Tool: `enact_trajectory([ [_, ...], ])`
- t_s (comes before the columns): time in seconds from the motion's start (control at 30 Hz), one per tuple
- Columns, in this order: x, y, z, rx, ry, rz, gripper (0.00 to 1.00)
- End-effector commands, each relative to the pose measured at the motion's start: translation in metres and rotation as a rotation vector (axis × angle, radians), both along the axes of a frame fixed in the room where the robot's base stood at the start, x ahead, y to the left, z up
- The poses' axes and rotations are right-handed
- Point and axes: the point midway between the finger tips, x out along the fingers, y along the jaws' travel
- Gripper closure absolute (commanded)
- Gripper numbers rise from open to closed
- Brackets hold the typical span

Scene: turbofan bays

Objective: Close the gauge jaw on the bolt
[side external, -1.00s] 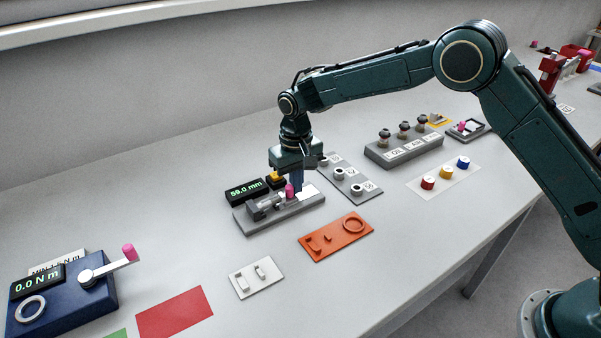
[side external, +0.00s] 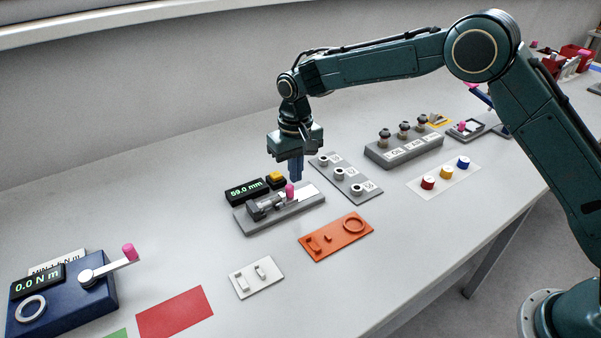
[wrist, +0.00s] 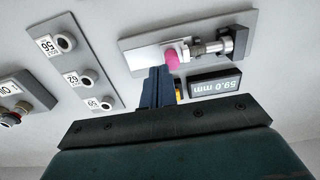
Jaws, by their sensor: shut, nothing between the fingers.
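The gauge is a grey plate (side external: 255,224) with a bolt (side external: 262,205) lying along it. Its sliding jaw has a pink knob (side external: 290,190). In the wrist view, the bolt (wrist: 208,48) lies between the dark end block (wrist: 240,42) and the jaw with the pink knob (wrist: 172,58). The jaw sits close to the bolt's end; I cannot tell whether they touch. The black display (side external: 246,190) reads 59.0 mm. My gripper (side external: 296,179) is shut and empty, above the gauge just behind the knob; its blue fingers (wrist: 158,72) show beside the knob in the wrist view.
A yellow button (side external: 276,178) is by the display. A grey strip with numbered sockets (side external: 345,180) stands right of the gauge. An orange tray (side external: 320,247) and a white plate (side external: 256,278) are in front. A blue torque device (side external: 62,302) is far left.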

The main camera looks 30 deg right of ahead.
Motion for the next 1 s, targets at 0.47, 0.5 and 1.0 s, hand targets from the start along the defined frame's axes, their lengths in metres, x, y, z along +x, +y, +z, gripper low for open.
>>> enact_trajectory([
  [0.47, 0.0, -0.002, 0.024, -0.002, 0.003, -0.005, 1.0],
  [0.5, 0.0, -0.002, 0.025, -0.003, 0.004, -0.005, 1.0],
  [1.0, -0.002, -0.005, 0.03, -0.002, 0.0, -0.005, 1.0],
])
